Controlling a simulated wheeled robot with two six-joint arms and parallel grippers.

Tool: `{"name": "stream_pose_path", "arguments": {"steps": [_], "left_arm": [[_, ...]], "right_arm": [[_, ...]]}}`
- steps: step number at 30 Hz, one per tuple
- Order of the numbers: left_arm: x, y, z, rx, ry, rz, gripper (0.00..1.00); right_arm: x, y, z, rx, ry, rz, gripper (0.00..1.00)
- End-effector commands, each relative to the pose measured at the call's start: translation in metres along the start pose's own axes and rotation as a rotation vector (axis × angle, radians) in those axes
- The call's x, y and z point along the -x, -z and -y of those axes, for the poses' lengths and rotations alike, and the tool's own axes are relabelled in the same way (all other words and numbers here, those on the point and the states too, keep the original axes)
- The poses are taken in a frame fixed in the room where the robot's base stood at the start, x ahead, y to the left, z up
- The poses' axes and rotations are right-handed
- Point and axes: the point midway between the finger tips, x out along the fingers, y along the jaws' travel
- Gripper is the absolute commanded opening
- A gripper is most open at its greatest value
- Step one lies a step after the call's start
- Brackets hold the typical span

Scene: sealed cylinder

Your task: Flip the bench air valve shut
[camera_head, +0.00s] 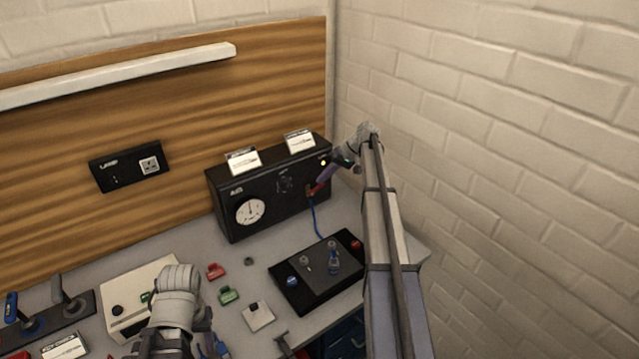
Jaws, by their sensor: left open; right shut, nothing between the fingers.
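A black bench box (268,187) marked "AIR" stands against the wooden back panel, with a round white gauge (250,211) on its front. A small red lever (319,187) sits at the right end of that front, above a blue hose; it looks like the air valve handle. My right gripper (340,162) is shut and empty, close beside this lever; I cannot tell whether they touch. My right arm hides the area right of the box. My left gripper (207,344) is open, low at the bottom edge, and its fingers are mostly hidden.
A black control board (290,290) with knobs lies before the box, with the blue hose (316,218) between. Red (215,271) and green (228,295) clips, a white block (258,316) and a cream box (130,290) lie leftward. A brick wall (500,150) bounds the right.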

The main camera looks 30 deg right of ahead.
Motion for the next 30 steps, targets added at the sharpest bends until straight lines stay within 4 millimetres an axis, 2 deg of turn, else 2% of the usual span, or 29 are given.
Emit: {"name": "stream_pose_path", "arguments": {"steps": [3,30], "left_arm": [[-0.004,0.000,0.000,0.000,0.000,0.000,0.50],[-0.010,0.001,-0.001,0.000,0.000,0.000,0.50]], "right_arm": [[-0.001,0.001,-0.007,0.000,-0.003,-0.001,0.00],[-0.013,-0.006,0.002,0.002,-0.006,-0.002,0.00]]}}
